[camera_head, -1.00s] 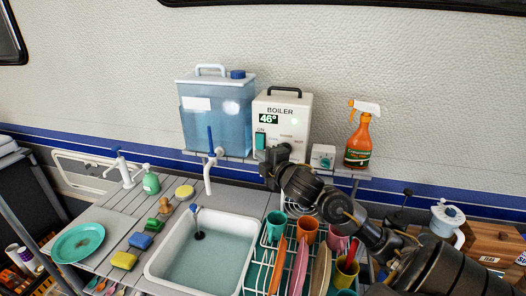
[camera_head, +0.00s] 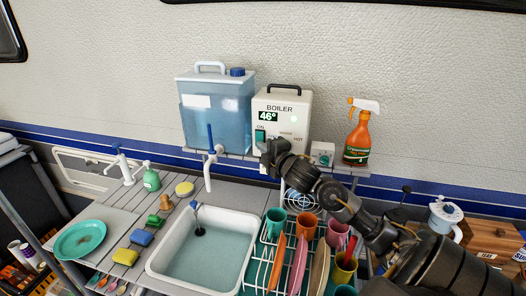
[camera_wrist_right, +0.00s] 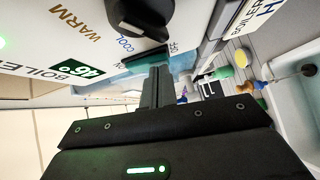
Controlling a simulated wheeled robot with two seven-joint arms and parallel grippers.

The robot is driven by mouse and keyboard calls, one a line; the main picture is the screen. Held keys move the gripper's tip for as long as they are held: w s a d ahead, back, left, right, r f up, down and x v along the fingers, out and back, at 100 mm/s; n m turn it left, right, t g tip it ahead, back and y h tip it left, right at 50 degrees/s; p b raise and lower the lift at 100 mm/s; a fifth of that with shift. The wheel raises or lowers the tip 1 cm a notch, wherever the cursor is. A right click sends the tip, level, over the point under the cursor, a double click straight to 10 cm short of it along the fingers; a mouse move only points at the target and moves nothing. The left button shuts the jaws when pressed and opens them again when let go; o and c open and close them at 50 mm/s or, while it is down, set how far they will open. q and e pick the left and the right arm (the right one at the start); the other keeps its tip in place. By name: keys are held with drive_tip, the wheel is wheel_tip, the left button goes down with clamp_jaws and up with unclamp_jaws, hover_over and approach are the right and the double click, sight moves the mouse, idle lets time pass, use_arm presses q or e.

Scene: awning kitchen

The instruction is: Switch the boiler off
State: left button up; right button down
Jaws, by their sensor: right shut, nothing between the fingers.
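The boiler (camera_head: 283,112) is a white box with a black handle, standing on the shelf. Its display (camera_head: 268,116) reads 46°, and a green light glows on its front. The green switch (camera_head: 260,137) sits under the word ON; its lower part is hidden behind my right gripper (camera_head: 266,150). My right gripper is shut and empty, its tips just at the switch. In the right wrist view, the shut fingers (camera_wrist_right: 158,72) reach the green switch (camera_wrist_right: 146,58) beside the black dial (camera_wrist_right: 142,14). Contact cannot be told. My left gripper is not in view.
A blue water tank (camera_head: 216,112) stands left of the boiler, with a white tap (camera_head: 209,168) below. A small white box (camera_head: 322,154) and an orange spray bottle (camera_head: 358,137) stand to the right. The sink (camera_head: 203,250) and dish rack (camera_head: 262,260) lie below my right arm.

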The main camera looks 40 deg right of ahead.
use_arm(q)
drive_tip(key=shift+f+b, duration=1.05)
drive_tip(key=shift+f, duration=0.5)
use_arm(e)
drive_tip(key=s+a, duration=0.1)
drive_tip(key=s, duration=0.9)
drive_tip(key=shift+s+a+r, duration=0.2)
drive_tip(key=shift+s+a, duration=0.1)
drive_tip(key=shift+a, duration=0.1)
